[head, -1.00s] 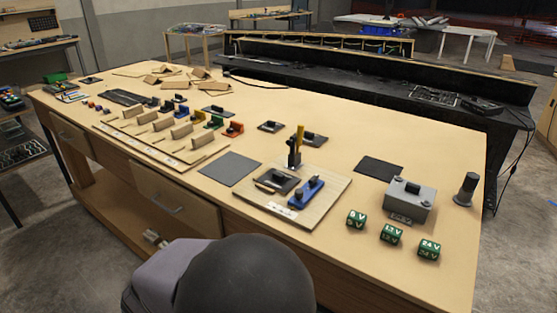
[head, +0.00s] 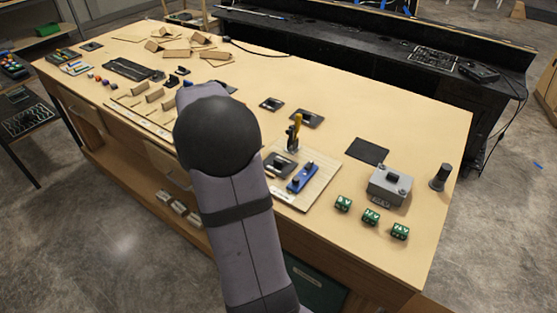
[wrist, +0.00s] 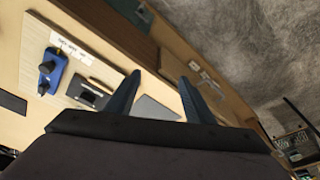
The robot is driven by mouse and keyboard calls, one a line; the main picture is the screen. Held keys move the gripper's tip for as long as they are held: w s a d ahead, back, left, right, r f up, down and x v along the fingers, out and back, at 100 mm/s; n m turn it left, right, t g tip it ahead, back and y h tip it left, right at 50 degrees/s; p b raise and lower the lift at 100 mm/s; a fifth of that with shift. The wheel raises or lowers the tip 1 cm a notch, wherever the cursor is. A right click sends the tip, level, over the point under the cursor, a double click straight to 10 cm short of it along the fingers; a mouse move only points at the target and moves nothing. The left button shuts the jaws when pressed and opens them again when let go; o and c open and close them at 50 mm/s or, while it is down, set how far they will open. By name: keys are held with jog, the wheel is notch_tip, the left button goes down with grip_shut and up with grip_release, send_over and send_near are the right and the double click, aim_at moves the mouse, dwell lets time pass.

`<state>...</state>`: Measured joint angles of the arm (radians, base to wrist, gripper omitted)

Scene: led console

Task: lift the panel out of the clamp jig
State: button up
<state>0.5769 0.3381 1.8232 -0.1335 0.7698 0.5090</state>
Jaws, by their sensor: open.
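The clamp jig (head: 318,187) is a pale wooden board on the bench, with a black toggle clamp whose yellow handle (head: 297,127) stands up. A dark panel (head: 279,163) with a black raised part lies on it, beside a blue block (head: 302,178). My arm covers the board's left edge in the head view. In the wrist view, my gripper (wrist: 160,76) is open and empty. The jig shows left of the fingers, with the dark panel (wrist: 87,96) and blue block (wrist: 52,69), apart from the gripper. The head view hides my gripper behind my arm.
Right of the jig are green voltage blocks (head: 371,216), a grey box (head: 389,184), a dark post (head: 440,177) and a dark mat (head: 368,150). Small dark plates (head: 307,118) lie behind it. A grey mat (wrist: 155,108) lies beside the jig. The bench's back right is clear.

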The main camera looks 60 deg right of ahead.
aim_at(279, 160)
jog(key=s+d+r+m+g+h, duration=0.1)
jog(key=s+d+r+m, duration=0.2)
jog(key=d, duration=0.5)
jog(key=s+d+r+m, duration=0.1)
jog(key=s+d+m, duration=0.3)
jog(key=d, duration=0.5)
jog(key=shift+s+a+p+x, duration=0.15)
jog(key=shift+p+x, duration=0.5)
jog(key=shift+x, duration=0.6)
jog(key=shift+a+p+x, duration=0.15)
jog(key=shift+p+x, duration=0.5)
jog(key=shift+x, duration=0.6)
jog(key=shift+s+a+p+x, duration=0.15)
jog(key=shift+p+x, duration=0.5)
jog(key=shift+x, duration=0.6)
jog(key=shift+f, duration=0.15)
jog(key=c, duration=1.1)
